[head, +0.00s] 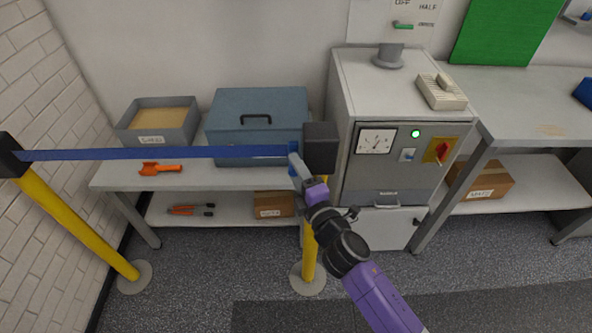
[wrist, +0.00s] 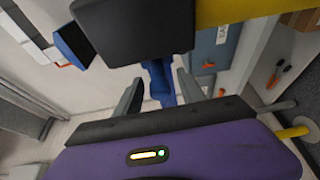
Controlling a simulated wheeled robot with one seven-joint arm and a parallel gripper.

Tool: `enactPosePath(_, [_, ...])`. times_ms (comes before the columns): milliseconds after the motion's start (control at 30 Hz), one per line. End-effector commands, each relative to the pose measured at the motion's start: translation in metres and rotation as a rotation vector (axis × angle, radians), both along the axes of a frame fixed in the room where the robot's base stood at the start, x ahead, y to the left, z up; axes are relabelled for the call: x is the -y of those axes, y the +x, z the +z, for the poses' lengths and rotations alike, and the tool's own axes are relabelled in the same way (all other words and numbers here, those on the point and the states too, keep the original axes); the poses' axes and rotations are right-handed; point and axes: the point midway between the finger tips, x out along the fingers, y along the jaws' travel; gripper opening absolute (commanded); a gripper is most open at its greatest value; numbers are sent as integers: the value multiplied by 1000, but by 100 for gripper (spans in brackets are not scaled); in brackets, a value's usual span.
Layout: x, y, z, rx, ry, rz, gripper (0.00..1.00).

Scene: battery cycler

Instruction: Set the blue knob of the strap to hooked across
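The blue strap (head: 170,154) runs level from the black head of the left yellow post (head: 80,225) across to the black head (head: 320,148) of the right yellow post (head: 310,250). Its blue knob (wrist: 160,82) is at the right end, against or close to that black head; whether it is latched there I cannot tell. My gripper (head: 296,166) is at this end, just left of the right head. In the wrist view my gripper (wrist: 160,92) has its two grey fingers apart, one on each side of the knob, with slight gaps visible.
Behind the strap, a bench holds a grey bin (head: 158,122), a blue-grey case (head: 257,112) and an orange tool (head: 160,169). A grey cabinet (head: 385,190) with a dial, green light and red switch stands right of the right post. Open floor lies in front.

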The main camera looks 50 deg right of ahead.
Motion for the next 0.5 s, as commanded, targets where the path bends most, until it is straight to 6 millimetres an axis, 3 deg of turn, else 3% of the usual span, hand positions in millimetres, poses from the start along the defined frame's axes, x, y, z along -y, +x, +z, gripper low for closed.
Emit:
enactPosePath(233, [-3, -7, -1, 2, -1, 2, 47])
enactPosePath(500, [-19, -46, -3, 0, 0, 1, 47])
